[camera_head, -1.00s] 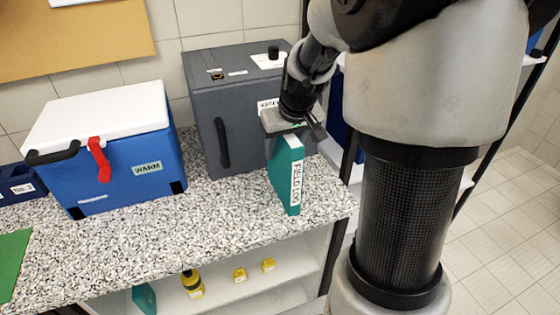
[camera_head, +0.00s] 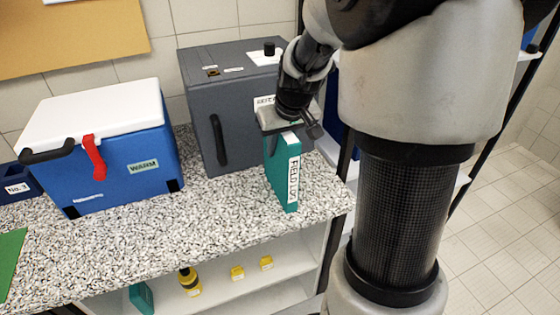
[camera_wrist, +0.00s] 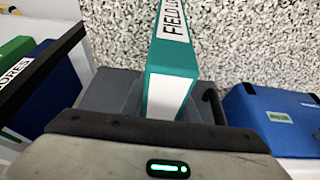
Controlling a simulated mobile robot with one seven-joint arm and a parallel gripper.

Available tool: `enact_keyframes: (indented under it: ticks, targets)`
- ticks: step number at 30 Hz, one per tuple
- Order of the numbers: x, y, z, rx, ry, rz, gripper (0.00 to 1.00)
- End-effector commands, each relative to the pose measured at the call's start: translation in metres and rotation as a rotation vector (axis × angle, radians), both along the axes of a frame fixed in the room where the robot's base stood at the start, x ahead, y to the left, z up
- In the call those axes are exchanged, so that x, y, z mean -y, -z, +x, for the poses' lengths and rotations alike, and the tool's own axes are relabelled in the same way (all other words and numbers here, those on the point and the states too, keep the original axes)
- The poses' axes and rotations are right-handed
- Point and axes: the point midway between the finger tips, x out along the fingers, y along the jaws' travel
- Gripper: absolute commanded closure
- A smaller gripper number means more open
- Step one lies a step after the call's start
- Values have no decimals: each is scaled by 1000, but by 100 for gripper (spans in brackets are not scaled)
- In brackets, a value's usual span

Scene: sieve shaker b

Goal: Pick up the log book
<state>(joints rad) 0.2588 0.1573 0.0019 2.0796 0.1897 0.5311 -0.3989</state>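The log book (camera_head: 281,172) is a teal binder with a white "FIELD LOG" label on its spine. It stands upright on the speckled counter, in front of the dark grey box. My gripper (camera_head: 290,130) is at the top of the book, pointing down. One finger sticks out to the right, apart from the spine, so the gripper looks open. The wrist view shows the book (camera_wrist: 172,72) straight ahead, with its white end facing the camera and grey finger shapes on both sides. Contact between fingers and book is not visible.
A dark grey box (camera_head: 205,112) with a handle stands close behind the book. A blue cooler (camera_head: 110,172) with a white lid is on the left. The counter (camera_head: 190,225) between the cooler and the book is clear. Yellow items (camera_head: 190,283) sit on the shelf below.

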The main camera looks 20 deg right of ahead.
Motion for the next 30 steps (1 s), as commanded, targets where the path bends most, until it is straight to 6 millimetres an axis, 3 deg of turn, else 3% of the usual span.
enact_keyframes:
  ticks: [1,4,5,30]
  targets:
    - [0,0,0,0,0,0,82]
    - [0,0,0,0,0,0,99]
    - [0,0,0,0,0,0,100]
    - [0,0,0,0,0,0,100]
